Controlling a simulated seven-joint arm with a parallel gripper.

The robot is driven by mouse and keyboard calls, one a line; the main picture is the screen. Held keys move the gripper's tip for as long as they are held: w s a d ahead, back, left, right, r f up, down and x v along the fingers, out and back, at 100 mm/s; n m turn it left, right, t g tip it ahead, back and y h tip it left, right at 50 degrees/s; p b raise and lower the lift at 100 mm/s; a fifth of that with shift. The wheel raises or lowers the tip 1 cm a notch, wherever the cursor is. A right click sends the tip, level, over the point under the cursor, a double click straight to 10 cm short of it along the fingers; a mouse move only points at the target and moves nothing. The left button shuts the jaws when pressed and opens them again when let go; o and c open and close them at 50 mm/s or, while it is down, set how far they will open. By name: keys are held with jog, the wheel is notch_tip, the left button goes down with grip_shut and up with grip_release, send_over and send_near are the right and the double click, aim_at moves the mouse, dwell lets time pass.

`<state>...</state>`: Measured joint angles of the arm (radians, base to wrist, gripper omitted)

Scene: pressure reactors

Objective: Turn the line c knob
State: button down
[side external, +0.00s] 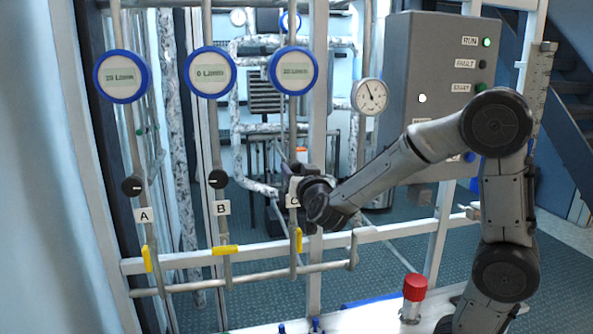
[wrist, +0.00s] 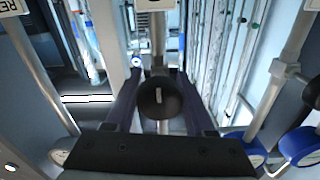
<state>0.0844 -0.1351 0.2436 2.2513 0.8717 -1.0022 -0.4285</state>
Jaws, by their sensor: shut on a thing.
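The line c knob (wrist: 158,97) is black and round with a short pale mark that runs nearly vertically in the wrist view. My gripper (wrist: 158,84) has one finger on each side of it and is shut on it. In the side external view my gripper (side external: 298,174) is at the line C pipe, and it hides the knob there. The C label (side external: 293,193) is partly covered by my gripper. A yellow valve handle (side external: 298,239) hangs below on the same pipe.
Line A's knob (side external: 132,186) and line B's knob (side external: 218,179) are to the left. Blue-rimmed round displays, including line C's (side external: 293,70), sit above. A grey control box (side external: 440,90) and a dial gauge (side external: 370,96) stand to the right. A horizontal rail (side external: 400,232) runs below.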

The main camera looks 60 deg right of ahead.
jog(key=shift+n, duration=1.7)
jog(key=shift+c, duration=1.3)
grip_release()
jog(key=v, duration=1.4)
jog(key=shift+d, duration=0.1)
